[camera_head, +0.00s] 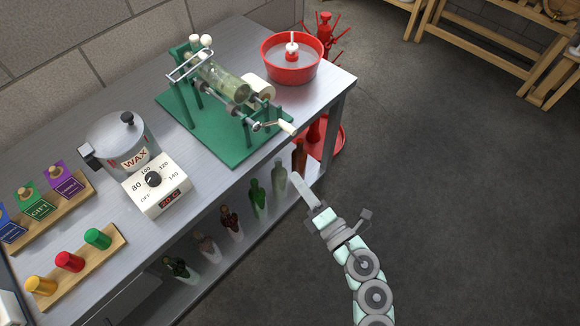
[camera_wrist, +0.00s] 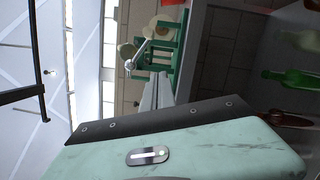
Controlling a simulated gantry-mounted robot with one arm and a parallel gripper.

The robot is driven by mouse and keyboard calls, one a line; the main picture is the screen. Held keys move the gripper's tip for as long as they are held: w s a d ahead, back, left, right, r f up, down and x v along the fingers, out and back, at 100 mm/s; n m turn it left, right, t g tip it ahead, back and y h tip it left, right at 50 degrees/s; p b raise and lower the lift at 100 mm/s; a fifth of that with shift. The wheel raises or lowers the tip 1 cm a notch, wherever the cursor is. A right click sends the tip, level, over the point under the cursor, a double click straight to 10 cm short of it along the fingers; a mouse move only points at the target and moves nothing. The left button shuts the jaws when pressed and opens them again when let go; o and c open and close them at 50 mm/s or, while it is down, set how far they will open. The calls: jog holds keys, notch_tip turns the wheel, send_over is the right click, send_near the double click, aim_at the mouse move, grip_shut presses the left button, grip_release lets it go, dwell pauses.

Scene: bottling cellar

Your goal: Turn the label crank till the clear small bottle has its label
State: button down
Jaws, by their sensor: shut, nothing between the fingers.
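The green label machine (camera_head: 205,135) stands on the steel bench. A clear, greenish bottle (camera_head: 224,82) lies across its rollers; I cannot make out a label on it. A white label roll (camera_head: 259,88) sits beside the bottle's right end. The label crank (camera_head: 272,126) is at the machine's front right corner, its cream handle (camera_head: 287,128) pointing right over the bench edge. My gripper (camera_head: 297,181) is shut and empty, in front of the bench and apart from the crank. In the wrist view, my fingers (camera_wrist: 156,92) point toward the machine and its crank (camera_wrist: 138,53).
A wax pot (camera_head: 118,140) and its dial box (camera_head: 157,183) stand left of the machine. A red basin (camera_head: 291,60) is at the back right. The floor (camera_head: 450,200) at right is clear.

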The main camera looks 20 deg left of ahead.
aim_at(289, 129)
jog(key=shift+s+d, duration=0.15)
jog(key=shift+d, duration=0.05)
